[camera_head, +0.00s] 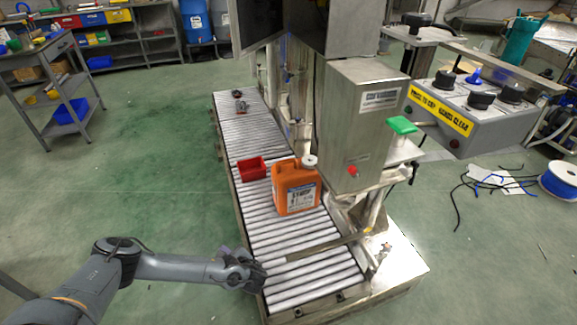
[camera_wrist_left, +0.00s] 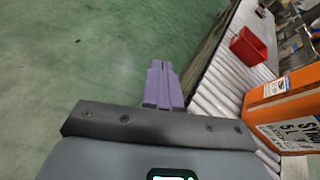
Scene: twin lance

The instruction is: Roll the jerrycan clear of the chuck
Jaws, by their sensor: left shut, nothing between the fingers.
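The orange jerrycan (camera_head: 296,188) stands upright on the roller conveyor (camera_head: 305,262), close beside the steel machine cabinet. A pale round cap or fitting (camera_head: 310,161) shows at its top right. I cannot make out the chuck for certain; the cabinet may hide it. My left gripper (camera_head: 225,250) is shut and empty at the conveyor's near left edge, apart from the jerrycan. Its purple fingers show shut in the left wrist view (camera_wrist_left: 162,85), with the jerrycan (camera_wrist_left: 285,110) at the right edge, partly cut off. My right gripper is not in view.
A red bin (camera_head: 251,169) sits on the rollers just left of and behind the jerrycan. The steel cabinet (camera_head: 358,125) stands to its right. A flat metal bar (camera_head: 325,246) crosses the near rollers. A control panel (camera_head: 470,105) is at right. Floor left of the conveyor is clear.

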